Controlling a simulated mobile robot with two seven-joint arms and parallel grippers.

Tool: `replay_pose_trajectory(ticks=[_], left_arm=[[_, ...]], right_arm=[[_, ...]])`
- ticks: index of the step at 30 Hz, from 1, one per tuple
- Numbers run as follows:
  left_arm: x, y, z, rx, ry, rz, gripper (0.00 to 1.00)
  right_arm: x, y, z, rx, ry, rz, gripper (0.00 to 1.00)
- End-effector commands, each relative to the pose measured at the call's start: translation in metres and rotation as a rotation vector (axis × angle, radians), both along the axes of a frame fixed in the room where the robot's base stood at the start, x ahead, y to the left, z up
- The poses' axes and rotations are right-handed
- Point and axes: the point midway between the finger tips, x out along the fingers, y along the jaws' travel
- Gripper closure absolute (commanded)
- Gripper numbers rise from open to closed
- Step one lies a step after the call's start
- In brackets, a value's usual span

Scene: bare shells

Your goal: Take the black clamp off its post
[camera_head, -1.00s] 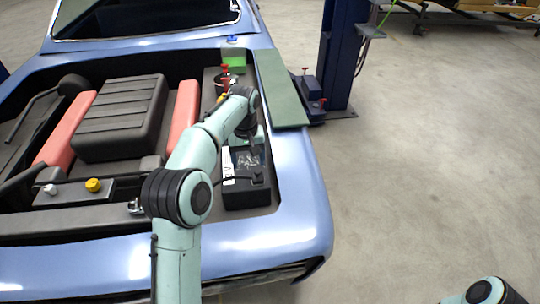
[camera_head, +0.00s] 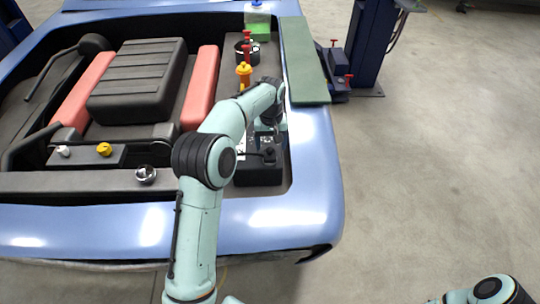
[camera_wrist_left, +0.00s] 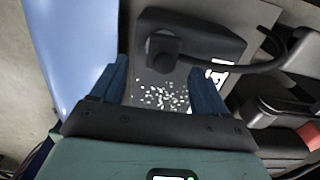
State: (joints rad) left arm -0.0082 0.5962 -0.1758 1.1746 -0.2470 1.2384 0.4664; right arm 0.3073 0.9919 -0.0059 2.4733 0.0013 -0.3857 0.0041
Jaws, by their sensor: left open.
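The black clamp (camera_head: 268,155) sits on top of the black battery (camera_head: 258,176) in the engine bay, with a black cable running off it. My left gripper (camera_head: 266,138) is above the battery, pointing down. In the left wrist view its two blue fingers (camera_wrist_left: 160,78) are apart, with the speckled battery top (camera_wrist_left: 163,97) showing between them. The gripper is open and empty, and the clamp is not between its fingers.
A ribbed black engine cover (camera_head: 137,80) lies between two red covers (camera_head: 201,88). The blue car body edge (camera_head: 318,175) borders the bay. A blue lift post (camera_head: 370,45) stands to the right.

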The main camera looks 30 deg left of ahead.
Motion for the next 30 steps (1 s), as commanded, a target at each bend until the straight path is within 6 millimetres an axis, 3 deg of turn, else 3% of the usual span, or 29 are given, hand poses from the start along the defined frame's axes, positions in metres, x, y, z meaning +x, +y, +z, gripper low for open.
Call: replay_pose_trajectory(ticks=[6, 16, 17, 22, 30], left_arm=[[-0.005, 0.002, -0.036, -0.001, 0.005, 0.000, 0.26], [-0.003, 0.001, -0.043, -0.001, 0.001, 0.000, 0.26], [-0.003, 0.002, -0.043, -0.001, 0.001, 0.000, 0.32], [-0.003, 0.002, -0.043, -0.001, 0.001, 0.000, 0.86], [-0.003, 0.002, -0.042, -0.001, 0.001, 0.000, 0.87]], right_arm=[[-0.007, 0.000, -0.007, 0.000, 0.008, 0.000, 0.57], [-0.007, 0.000, -0.007, 0.000, 0.008, 0.000, 0.57], [-0.007, 0.000, -0.007, 0.000, 0.008, 0.000, 0.57], [-0.007, 0.000, -0.007, 0.000, 0.008, 0.000, 0.57], [-0.007, 0.000, -0.007, 0.000, 0.008, 0.000, 0.57]])
